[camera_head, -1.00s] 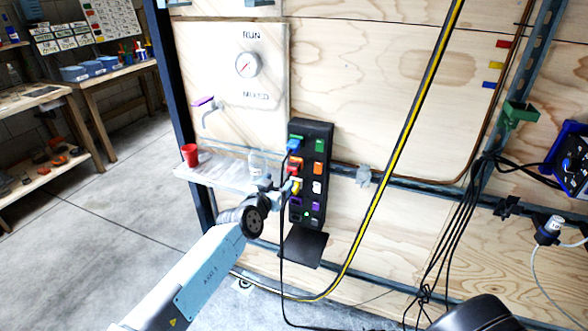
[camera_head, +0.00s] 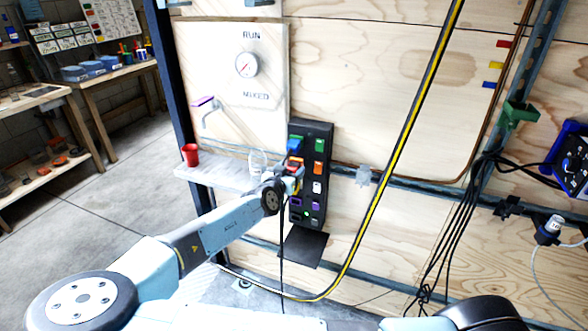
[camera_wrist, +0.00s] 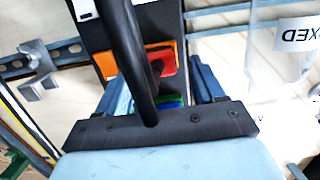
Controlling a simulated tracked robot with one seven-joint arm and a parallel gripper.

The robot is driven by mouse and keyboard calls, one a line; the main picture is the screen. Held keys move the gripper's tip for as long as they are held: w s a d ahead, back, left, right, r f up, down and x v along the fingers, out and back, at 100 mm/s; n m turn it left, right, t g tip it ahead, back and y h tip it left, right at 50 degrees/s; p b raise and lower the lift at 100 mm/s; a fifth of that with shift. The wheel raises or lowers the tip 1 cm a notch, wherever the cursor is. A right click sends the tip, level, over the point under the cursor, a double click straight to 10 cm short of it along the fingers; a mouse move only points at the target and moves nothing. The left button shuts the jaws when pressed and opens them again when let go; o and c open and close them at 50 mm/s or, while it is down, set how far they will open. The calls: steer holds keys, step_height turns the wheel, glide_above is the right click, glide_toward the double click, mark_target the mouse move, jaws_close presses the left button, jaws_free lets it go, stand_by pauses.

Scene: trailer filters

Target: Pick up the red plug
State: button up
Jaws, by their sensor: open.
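The black socket panel (camera_head: 325,150) stands upright on the plywood wall, with coloured sockets and plugs in two columns. The red plug (camera_wrist: 167,62) shows in the wrist view beside an orange patch, partly behind a black cable. In the head view my gripper and wrist largely hide it. My gripper (camera_head: 294,172) is at the panel's left column, and its blue fingers (camera_wrist: 162,80) are open on either side of the cable and red plug. I cannot tell whether they touch the plug. A blue plug (camera_head: 296,146) sits just above my gripper in the head view.
The black cable (camera_wrist: 137,55) crosses between my fingers, close to the wrist camera. A shelf (camera_head: 215,176) with a red cup (camera_head: 191,155) is left of the panel. A yellow-striped hose (camera_head: 396,165) runs down the wall to the right.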

steer(key=shift+w+d+f, duration=0.1)
steer(key=shift+w+d, duration=0.1)
steer(key=shift+w, duration=0.45)
steer(key=c, duration=1.2)
